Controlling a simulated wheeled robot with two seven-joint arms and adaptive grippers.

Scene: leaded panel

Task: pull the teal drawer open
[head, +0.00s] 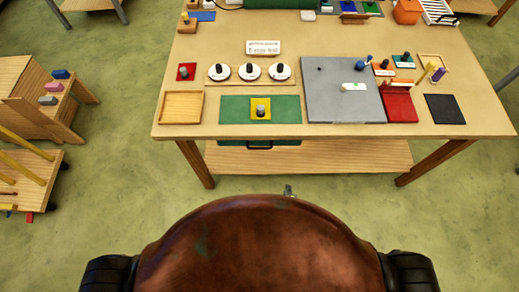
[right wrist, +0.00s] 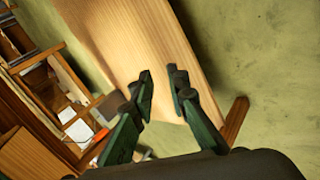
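The teal drawer (head: 285,143) shows in the head view as a thin green strip under the table's front edge, with a dark handle (head: 260,147) at its middle. Most of its front is hidden by the tabletop, and it looks shut. Only a small grey tip of my right gripper (head: 289,190) shows in the head view, in front of the table and apart from the handle. In the right wrist view my right gripper (right wrist: 161,78) has its two dark green fingers apart with nothing between them. My left gripper is not in view.
The wooden table (head: 220,50) carries a green mat (head: 235,110), white dials, a grey board (head: 325,90) and a red block holder. A lower shelf (head: 340,155) runs beneath it. Wooden stands (head: 20,80) are at the left. The floor in front is clear.

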